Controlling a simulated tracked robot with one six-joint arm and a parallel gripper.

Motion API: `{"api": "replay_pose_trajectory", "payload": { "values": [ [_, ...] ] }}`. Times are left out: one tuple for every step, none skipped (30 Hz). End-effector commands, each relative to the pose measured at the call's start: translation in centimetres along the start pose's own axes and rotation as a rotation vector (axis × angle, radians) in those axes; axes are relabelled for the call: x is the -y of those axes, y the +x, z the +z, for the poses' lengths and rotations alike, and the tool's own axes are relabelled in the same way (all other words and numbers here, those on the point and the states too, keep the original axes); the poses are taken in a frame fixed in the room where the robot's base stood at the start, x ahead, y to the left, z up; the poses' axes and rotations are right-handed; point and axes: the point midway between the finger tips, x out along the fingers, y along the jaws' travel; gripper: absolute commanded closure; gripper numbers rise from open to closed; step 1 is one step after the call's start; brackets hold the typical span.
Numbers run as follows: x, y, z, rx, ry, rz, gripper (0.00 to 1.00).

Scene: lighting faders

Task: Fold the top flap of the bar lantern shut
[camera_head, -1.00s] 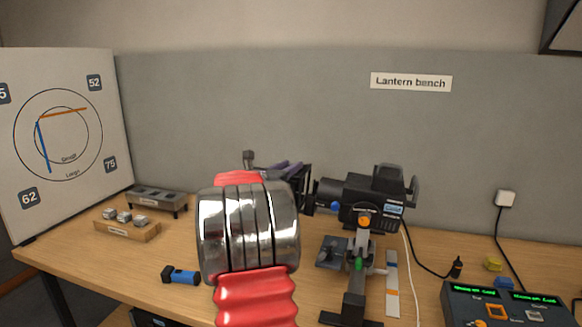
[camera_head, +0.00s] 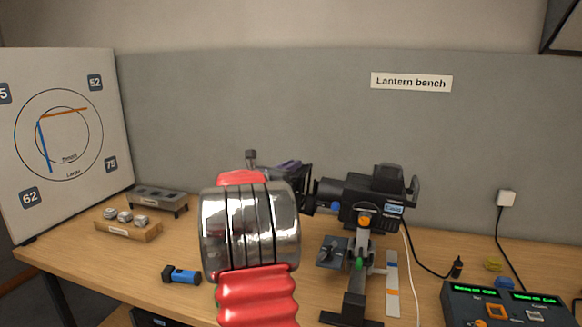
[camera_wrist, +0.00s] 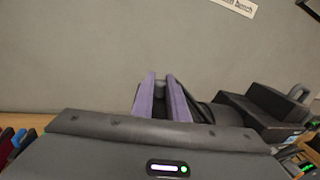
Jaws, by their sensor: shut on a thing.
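The bar lantern (camera_head: 355,195) is a black fixture on a stand, right of the middle in the head view. Its black front frame with flaps (camera_head: 306,186) faces left, partly hidden behind my red and chrome arm. In the wrist view the lantern body (camera_wrist: 262,107) is at the right. My gripper (camera_wrist: 163,100) has two purple finger pads, close together on a thin dark piece at the lantern's front end. That piece looks like the top flap, but it is mostly hidden between the pads. The purple pads also show beside the front frame in the head view.
A blue flashlight (camera_head: 181,275) and a wooden block with metal pieces (camera_head: 128,226) lie on the left of the bench. A fader console (camera_head: 510,305) stands at front right. A white cable hangs behind the lantern stand. The grey back panel stands close behind.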

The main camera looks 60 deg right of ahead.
Motion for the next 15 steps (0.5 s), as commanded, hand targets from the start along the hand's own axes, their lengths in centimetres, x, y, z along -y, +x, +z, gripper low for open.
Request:
{"api": "replay_pose_trajectory", "payload": {
  "values": [
    [-0.10, 0.00, 0.05, 0.001, 0.000, 0.003, 1.00],
    [-0.09, -0.06, 0.06, 0.001, 0.000, 0.003, 1.00],
    [-0.09, -0.11, 0.07, 0.001, 0.002, 0.004, 1.00],
    [-0.08, -0.14, 0.07, 0.000, 0.004, 0.004, 1.00],
    [-0.08, -0.16, 0.08, -0.001, 0.006, 0.004, 1.00],
    [-0.07, -0.18, 0.09, -0.002, 0.011, 0.004, 1.00],
    [-0.06, -0.20, 0.11, -0.004, 0.015, 0.004, 1.00],
    [-0.05, -0.21, 0.12, -0.005, 0.021, 0.004, 1.00],
    [-0.04, -0.22, 0.16, -0.008, 0.030, 0.004, 1.00],
    [-0.02, -0.23, 0.19, -0.010, 0.038, 0.005, 1.00],
    [0.00, -0.23, 0.23, -0.013, 0.048, 0.005, 1.00],
    [0.02, -0.24, 0.30, -0.016, 0.063, 0.005, 1.00],
    [0.05, -0.24, 0.35, -0.020, 0.075, 0.005, 1.00],
    [0.09, -0.24, 0.41, -0.023, 0.088, 0.005, 1.00],
    [0.14, -0.23, 0.49, -0.029, 0.110, 0.005, 1.00]
  ]
}}
